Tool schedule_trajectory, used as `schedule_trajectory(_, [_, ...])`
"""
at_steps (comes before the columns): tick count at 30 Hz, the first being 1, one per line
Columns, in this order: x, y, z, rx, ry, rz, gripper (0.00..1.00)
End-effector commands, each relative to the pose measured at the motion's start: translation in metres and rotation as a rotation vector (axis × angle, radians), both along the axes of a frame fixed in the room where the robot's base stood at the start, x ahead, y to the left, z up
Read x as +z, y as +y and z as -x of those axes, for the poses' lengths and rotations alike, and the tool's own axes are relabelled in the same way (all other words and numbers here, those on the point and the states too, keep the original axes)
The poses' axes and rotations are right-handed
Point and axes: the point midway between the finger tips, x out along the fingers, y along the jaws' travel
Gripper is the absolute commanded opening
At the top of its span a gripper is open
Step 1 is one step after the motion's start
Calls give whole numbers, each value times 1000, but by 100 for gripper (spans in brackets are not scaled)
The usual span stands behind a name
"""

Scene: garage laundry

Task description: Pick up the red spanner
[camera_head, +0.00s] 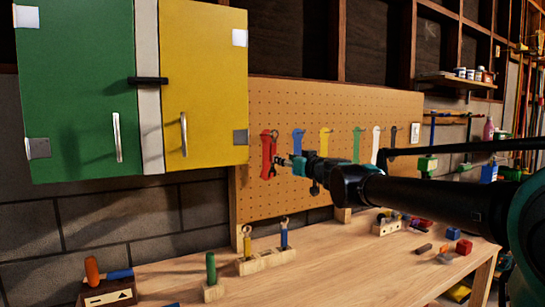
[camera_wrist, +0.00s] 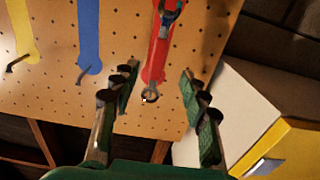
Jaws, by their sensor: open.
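The red spanner (camera_head: 267,158) hangs on the pegboard over a red painted outline, at the left of a row of coloured outlines. In the wrist view its red shaft (camera_wrist: 156,58) runs up the picture, with a metal jaw at the top and a metal ring at the lower end. My gripper (camera_head: 282,160) is just right of the spanner in the head view. In the wrist view my gripper (camera_wrist: 158,76) is open and empty, with one finger on each side of the spanner's ring end. Neither finger visibly touches it; the depth gap is hard to tell.
The pegboard (camera_head: 345,110) bears blue, yellow, green, white and black outlines. A green and yellow cabinet (camera_head: 205,80) hangs at upper left. Several small blocks lie at right.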

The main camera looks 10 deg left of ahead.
Motion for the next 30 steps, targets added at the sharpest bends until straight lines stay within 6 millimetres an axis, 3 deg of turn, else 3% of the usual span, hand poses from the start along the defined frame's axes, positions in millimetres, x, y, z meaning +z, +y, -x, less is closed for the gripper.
schedule_trajectory(6, [0,19,-28,1,0,0,45])
schedule_trajectory(14, [0,27,-40,1,0,0,45])
schedule_trajectory(24, [0,49,-75,1,0,0,45])
schedule_trajectory(30, [0,54,-82,1,0,0,45])
